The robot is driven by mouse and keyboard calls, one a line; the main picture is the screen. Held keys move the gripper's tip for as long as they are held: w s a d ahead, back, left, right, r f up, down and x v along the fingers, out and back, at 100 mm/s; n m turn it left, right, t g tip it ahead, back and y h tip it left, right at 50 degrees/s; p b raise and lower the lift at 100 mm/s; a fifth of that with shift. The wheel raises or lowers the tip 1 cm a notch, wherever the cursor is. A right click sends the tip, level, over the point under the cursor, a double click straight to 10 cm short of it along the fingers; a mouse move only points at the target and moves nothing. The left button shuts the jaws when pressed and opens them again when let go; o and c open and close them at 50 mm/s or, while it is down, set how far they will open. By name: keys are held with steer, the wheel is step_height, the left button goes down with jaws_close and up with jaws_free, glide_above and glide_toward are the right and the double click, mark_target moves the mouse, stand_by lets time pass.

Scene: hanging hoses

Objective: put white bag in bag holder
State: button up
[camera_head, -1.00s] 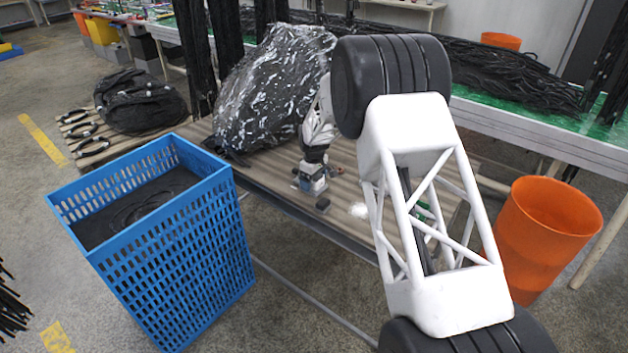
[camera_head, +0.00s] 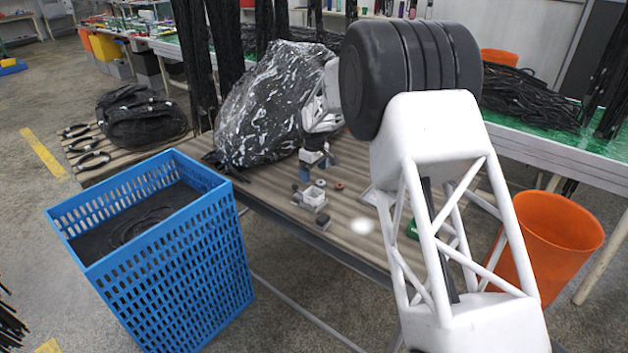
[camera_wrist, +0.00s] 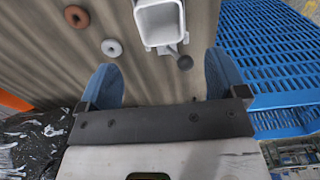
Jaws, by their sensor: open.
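A large shiny bag (camera_head: 262,105), black with white streaks, lies at the back of the brown table; its near edge shows at the lower left of the wrist view (camera_wrist: 30,140). No plainly white bag can be made out. A small white square open-topped piece (camera_head: 314,195) sits on the table; the wrist view shows it beyond the fingertips (camera_wrist: 161,24). Whether it is the holder I cannot tell. My gripper (camera_head: 314,163) is above the table beside the large bag. In the wrist view its blue fingers are apart and nothing is between them (camera_wrist: 163,78).
A grey ring (camera_wrist: 111,48), a reddish ring (camera_wrist: 76,16) and a dark block (camera_head: 323,221) lie near the white piece. A blue basket (camera_head: 215,260) stands at the table's left, an orange bin (camera_head: 548,245) at its right. A whitish patch (camera_head: 362,226) lies on bare tabletop.

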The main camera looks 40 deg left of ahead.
steer(key=shift+r, duration=0.55)
stand_by(0.6)
